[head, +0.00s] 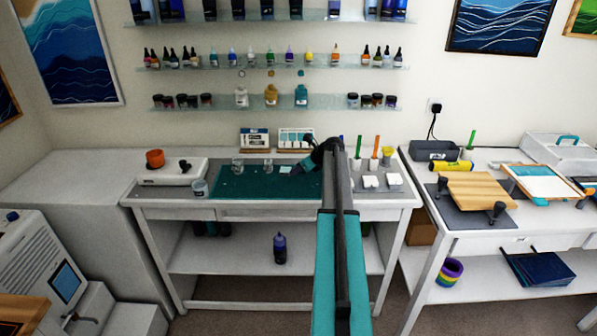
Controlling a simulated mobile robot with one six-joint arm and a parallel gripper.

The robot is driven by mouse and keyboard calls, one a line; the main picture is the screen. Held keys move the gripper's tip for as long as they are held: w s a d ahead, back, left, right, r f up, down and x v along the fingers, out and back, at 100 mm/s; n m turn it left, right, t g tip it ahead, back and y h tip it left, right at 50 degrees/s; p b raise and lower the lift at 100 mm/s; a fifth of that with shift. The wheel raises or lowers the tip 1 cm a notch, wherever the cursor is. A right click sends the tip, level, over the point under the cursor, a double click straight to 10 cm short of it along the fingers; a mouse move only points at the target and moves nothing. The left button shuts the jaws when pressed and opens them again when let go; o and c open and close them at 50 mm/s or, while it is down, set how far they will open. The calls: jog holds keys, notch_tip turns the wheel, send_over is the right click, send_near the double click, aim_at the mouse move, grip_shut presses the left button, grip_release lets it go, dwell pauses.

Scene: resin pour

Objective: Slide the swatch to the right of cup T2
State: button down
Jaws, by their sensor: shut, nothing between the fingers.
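A small pale teal piece, which looks like the swatch (285,169), lies on the dark green mat (240,187) on the white bench. My gripper (294,172) is low over the mat just right of the swatch. It is shut and empty; whether it touches the swatch I cannot tell. Two small clear cups stand along the back of the mat: one cup (268,166) just left of the swatch, another cup (237,165) further left. A third cup (200,188) stands left of the mat. Their labels are too small to read, so I cannot tell which is T2.
A white device (172,175) with an orange pot (155,158) stands left of the mat. Two small display cards (254,139) stand behind it. White blocks (370,181) and upright tools (375,147) are on the right. The mat's front half looks clear.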

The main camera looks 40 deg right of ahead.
jog(key=shift+s, duration=0.1)
jog(key=shift+s, duration=0.55)
jog(key=s, duration=0.3)
jog(key=shift+s+d+r+p, duration=0.2)
jog(key=shift+s+d+p, duration=0.05)
jog(key=shift+p, duration=0.05)
jog(key=b+v, duration=0.2)
jog(key=v, duration=0.5)
jog(key=shift+r, duration=0.15)
jog(key=shift+b+v, duration=0.35)
jog(key=shift+v, duration=0.6)
